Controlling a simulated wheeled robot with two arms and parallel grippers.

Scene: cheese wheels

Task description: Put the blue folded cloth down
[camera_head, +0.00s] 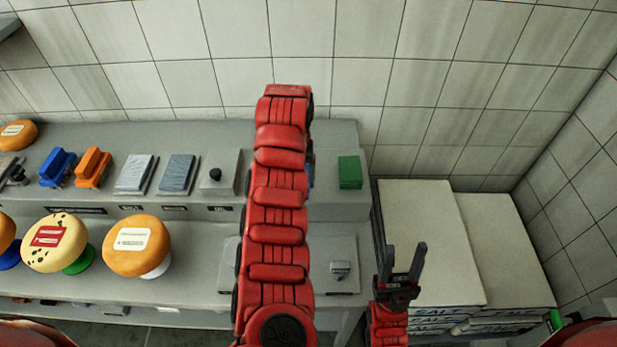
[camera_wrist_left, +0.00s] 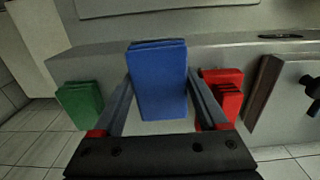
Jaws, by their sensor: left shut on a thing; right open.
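The blue folded cloth (camera_wrist_left: 160,80) sits between the two fingers of my left gripper (camera_wrist_left: 159,98) in the left wrist view, and the gripper is shut on it. Whether its underside touches the shelf cannot be told. In the head view my left arm hides that gripper and most of the cloth; only a thin blue sliver (camera_head: 310,170) shows beside the arm. My right gripper (camera_head: 406,258) is open and empty, fingers up, in front of the white stacked sacks.
A green folded cloth (camera_head: 349,172) lies on the upper shelf (camera_head: 335,130); it also shows in the left wrist view (camera_wrist_left: 80,104). A red folded cloth (camera_wrist_left: 222,95) lies on the blue cloth's other side. Cheese wheels (camera_head: 137,246) stand at left. Salt sacks (camera_head: 430,240) are stacked at right.

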